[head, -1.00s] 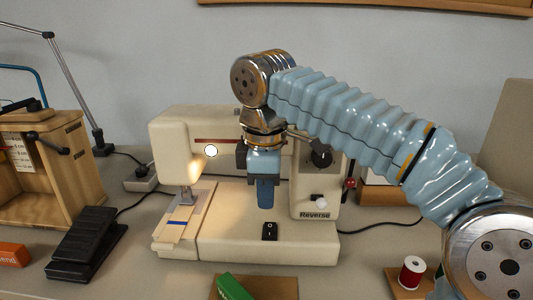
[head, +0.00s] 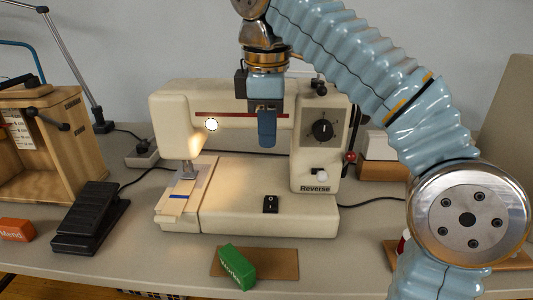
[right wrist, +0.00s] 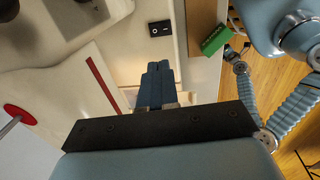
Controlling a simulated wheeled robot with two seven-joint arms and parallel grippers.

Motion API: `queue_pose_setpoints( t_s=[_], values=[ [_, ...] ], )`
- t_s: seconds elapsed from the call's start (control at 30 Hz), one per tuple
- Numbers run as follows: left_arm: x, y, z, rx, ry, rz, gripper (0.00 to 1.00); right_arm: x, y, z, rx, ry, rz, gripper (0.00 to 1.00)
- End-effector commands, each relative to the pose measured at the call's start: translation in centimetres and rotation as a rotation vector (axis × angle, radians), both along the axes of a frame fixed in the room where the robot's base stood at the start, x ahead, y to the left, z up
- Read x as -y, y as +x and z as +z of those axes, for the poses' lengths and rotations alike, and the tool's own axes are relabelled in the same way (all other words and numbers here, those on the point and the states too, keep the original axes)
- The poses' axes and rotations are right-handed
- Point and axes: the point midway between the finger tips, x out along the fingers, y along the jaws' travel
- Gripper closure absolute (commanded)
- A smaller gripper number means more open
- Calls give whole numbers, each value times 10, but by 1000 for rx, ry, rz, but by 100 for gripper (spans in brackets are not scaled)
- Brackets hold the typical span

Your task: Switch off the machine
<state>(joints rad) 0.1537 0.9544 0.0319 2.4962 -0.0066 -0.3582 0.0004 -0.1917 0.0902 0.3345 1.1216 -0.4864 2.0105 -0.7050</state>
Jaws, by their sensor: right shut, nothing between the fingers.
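The cream sewing machine (head: 255,212) stands on the table. Its lamp glows warm over the needle area, and a round white light (head: 211,125) shows on its front. A black rocker switch (head: 270,204) with white marks sits on the machine's bed; it also shows in the right wrist view (right wrist: 160,28). I cannot tell which side of it is pressed down. My right gripper (head: 267,145) is shut and empty, pointing down above the bed, clear of the switch. Its closed blue fingers also show in the right wrist view (right wrist: 160,66). My left gripper is not in view.
A black foot pedal (head: 88,215) and an orange block (head: 16,230) lie left. A green block (head: 236,266) rests on a brown board (head: 284,263) in front of the machine. A wooden box (head: 60,150) stands left; a dial (head: 323,130) is on the machine's right column.

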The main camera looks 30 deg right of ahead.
Motion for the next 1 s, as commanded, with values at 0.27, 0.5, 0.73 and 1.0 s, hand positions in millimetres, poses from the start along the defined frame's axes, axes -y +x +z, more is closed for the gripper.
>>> queue_pose_setpoints(
  t_s=[0.27, 0.5, 0.73, 1.0],
  values=[
    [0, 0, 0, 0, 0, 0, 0, 9, 6, 3, 5, -1, 1, 100],
    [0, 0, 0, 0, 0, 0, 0, 9, 6, 2, 4, -1, 1, 100],
    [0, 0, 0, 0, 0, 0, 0, 12, 7, -10, 1, -2, -2, 100],
    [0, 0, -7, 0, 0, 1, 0, 14, 12, -66, -1, -3, 0, 100]
  ],
)
